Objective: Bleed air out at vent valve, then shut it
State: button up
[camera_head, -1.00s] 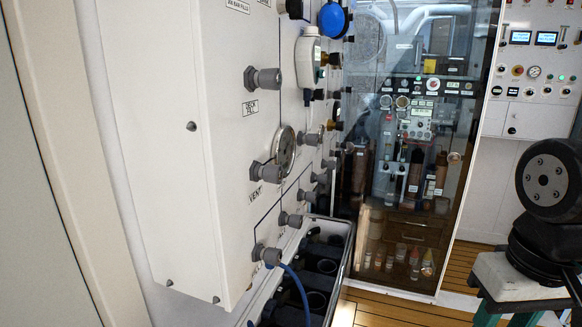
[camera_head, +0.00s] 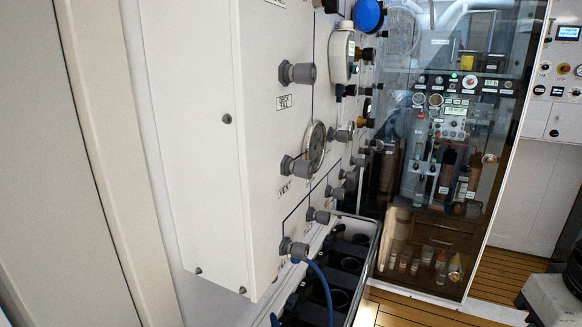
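The white fill panel (camera_head: 262,221) stands at an oblique angle left of the middle. The vent valve (camera_head: 294,167) is a grey knob on its face, with the label "VENT" (camera_head: 285,189) just below it. A round gauge (camera_head: 315,144) sits right behind the vent valve. I cannot tell from this angle whether the valve is open or shut. My gripper is not in view.
Other grey knobs (camera_head: 298,73) stick out of the panel. A blue hose (camera_head: 326,288) hangs from the lowest knob (camera_head: 292,248). A dark rack of cylinders (camera_head: 355,262) stands below the panel. A glass cabinet (camera_head: 445,180) is behind. Wooden floor (camera_head: 395,312) shows at lower right.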

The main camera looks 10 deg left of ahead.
aim_at(303, 169)
jog(key=k, duration=1.1)
jog(key=u, duration=0.35)
jog(key=i, duration=0.7)
jog(key=z, duration=0.35)
